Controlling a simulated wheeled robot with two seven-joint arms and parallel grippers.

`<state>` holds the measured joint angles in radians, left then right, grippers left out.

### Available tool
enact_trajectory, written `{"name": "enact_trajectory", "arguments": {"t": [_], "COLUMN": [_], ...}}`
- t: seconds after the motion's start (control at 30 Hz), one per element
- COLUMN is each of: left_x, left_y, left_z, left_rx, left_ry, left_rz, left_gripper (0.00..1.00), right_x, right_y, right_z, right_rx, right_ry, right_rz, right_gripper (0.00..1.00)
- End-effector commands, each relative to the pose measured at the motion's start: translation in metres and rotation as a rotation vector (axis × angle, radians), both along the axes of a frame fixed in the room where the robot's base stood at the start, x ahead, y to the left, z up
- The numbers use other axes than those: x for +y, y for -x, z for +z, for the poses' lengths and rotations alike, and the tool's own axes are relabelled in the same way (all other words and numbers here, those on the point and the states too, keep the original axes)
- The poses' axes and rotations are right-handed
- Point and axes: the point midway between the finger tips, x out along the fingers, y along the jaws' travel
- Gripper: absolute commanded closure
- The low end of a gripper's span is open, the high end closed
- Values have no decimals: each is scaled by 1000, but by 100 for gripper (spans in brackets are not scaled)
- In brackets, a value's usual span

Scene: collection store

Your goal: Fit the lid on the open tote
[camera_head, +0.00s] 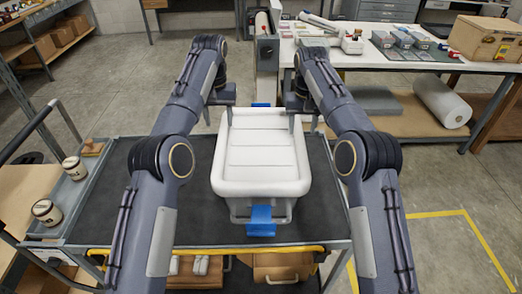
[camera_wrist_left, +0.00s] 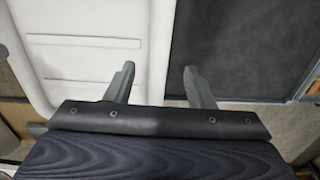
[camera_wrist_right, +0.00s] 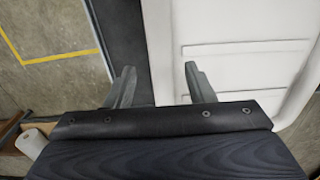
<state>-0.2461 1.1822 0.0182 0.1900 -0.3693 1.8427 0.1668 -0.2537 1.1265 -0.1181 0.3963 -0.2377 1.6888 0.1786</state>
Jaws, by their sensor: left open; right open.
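The white lid (camera_head: 262,155) lies over the top of the pale grey tote (camera_head: 245,208) on the cart; I cannot tell whether it is fully seated. A blue latch (camera_head: 261,220) shows at the tote's near end and another blue latch (camera_head: 261,105) at its far end. My left gripper (camera_head: 229,112) is open at the lid's far left edge. In the left wrist view its fingers (camera_wrist_left: 158,82) straddle the lid's rim. My right gripper (camera_head: 299,112) is open at the far right edge. In the right wrist view its fingers (camera_wrist_right: 159,84) straddle the rim too.
The cart's dark mat (camera_head: 195,215) is bare on both sides of the tote. A side tray with two jars (camera_head: 46,212) is at the left. A white workbench (camera_head: 370,55) with small items and a wooden box (camera_head: 485,38) stands behind at the right.

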Motion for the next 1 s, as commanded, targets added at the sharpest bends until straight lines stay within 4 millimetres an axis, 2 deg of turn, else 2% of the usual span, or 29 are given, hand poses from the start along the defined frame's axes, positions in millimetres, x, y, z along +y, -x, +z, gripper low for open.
{"name": "enact_trajectory", "arguments": {"t": [0.1, 0.3, 0.83, 0.93, 1.0], "left_x": [0, 0, 1, 7, 18], "left_y": [0, 0, 0, 2, 8], "left_z": [0, 0, 1, 10, 25], "left_rx": [0, 0, -1, -12, -28], "left_ry": [0, 0, 1, 10, 23], "left_rz": [0, 0, 0, -1, -5], "left_gripper": [51, 51, 51, 51, 51], "right_x": [1, 0, -1, -9, -23], "right_y": [-1, 0, 1, 3, 8], "right_z": [15, 28, 30, 39, 53], "right_rx": [-3, 0, 0, -8, -21], "right_ry": [0, 0, -1, -11, -29], "right_rz": [-1, 0, -1, -5, -12], "right_gripper": [51, 51, 51, 51, 51]}}
